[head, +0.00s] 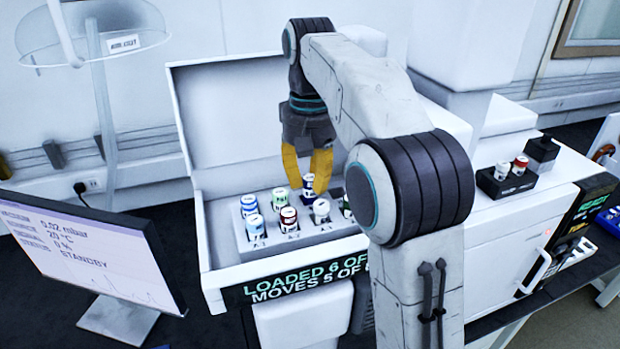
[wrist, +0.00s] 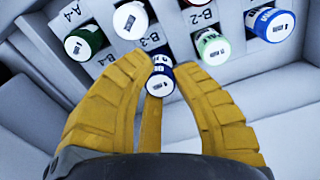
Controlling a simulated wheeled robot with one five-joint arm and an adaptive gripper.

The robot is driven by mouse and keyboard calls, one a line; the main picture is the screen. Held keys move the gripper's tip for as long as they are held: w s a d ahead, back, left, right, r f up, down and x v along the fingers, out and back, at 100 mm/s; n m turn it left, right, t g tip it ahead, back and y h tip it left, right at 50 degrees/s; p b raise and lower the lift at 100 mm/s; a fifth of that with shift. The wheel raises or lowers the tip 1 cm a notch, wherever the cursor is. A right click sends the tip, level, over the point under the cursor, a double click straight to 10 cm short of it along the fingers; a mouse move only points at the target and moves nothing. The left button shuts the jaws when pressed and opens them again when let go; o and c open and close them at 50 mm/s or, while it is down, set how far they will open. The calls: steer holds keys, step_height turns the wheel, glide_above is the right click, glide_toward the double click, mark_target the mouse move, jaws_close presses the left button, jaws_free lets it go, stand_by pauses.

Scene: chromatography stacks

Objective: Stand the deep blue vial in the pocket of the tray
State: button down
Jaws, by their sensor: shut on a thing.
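My gripper (head: 308,164) is shut on the deep blue vial (head: 308,190), which has a white cap and label. The vial is upright at the back row of the pale tray inside the open white case. In the wrist view, my gripper (wrist: 160,72) has its yellow fingers around the vial (wrist: 160,80), near the B-3 label. I cannot tell whether its base is in a pocket. The tray (head: 318,236) has labelled pockets holding several vials: a green one (head: 281,200), a red one (head: 289,219), a white one (head: 321,210) and a dark green one (wrist: 84,43).
The case's raised lid (head: 225,120) stands behind the tray. A small black holder (head: 506,185) with a white and a red vial sits on the white machine at right. A monitor (head: 85,255) stands at left. Neighbouring vials crowd the held one.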

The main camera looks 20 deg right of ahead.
steer(key=shift+f, duration=0.45)
steer(key=shift+f+b, duration=0.2)
steer(key=shift+b, duration=0.2)
steer(key=c, duration=0.6)
jaws_free()
steer(key=shift+d, duration=0.15)
steer(key=shift+o, duration=0.2)
steer(key=shift+r, duration=0.1)
steer(key=shift+r+p, duration=0.75)
steer(key=shift+p, duration=0.2)
steer(key=shift+a+r+p, duration=0.25)
steer(key=shift+r+p, duration=0.2)
steer(key=shift+p, duration=0.05)
steer(key=shift+d+r, duration=0.1)
steer(key=shift+r, duration=2.1)
